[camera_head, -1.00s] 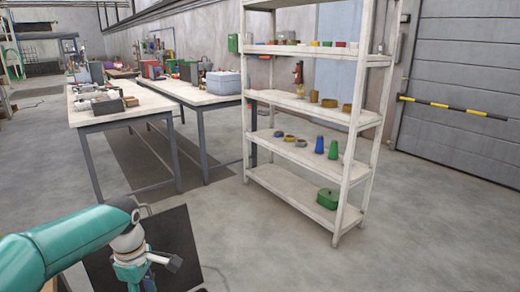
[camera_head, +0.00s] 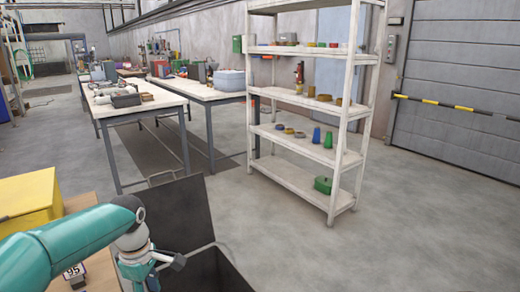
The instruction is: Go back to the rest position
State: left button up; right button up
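My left arm comes in from the left, teal with a dark wrist joint. My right gripper is not in view.
A yellow box (camera_head: 28,200) sits on a brown surface (camera_head: 80,203) at the left. Behind are two workbenches (camera_head: 150,102) with tools. A white shelf rack (camera_head: 330,158) holds small coloured parts. Grey floor (camera_head: 400,235) is clear at the right.

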pick_arm(q)
jog(key=s+d+f+m+h+b, duration=0.1)
jog(key=s+d+f+m+b, duration=0.15)
jog(key=f, duration=0.55)
jog(key=s+d+f+m+h+b, duration=0.1)
jog(key=d+f+m, duration=0.15)
jog(key=f, duration=0.55)
jog(key=s+d+f+m+h+b, duration=0.1)
jog(key=s+d+f+m, duration=0.15)
jog(key=f, duration=0.55)
jog(key=s+d+f+m+h+b, duration=0.1)
jog(key=s+d+f+m+b, duration=0.2)
jog(key=s+f, duration=0.5)
jog(key=s+d+f+m+b, duration=0.3)
jog(key=s+f+m, duration=0.1)
jog(key=s+f, duration=0.5)
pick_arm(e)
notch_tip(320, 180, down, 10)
pick_arm(q)
notch_tip(320, 180, up, 25)
jog(key=p, duration=2.5)
jog(key=shift+s+t+p, duration=0.2)
jog(key=shift+t+p, duration=0.1)
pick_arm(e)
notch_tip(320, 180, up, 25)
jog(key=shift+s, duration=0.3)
pick_arm(q)
jog(key=shift+s, duration=0.1)
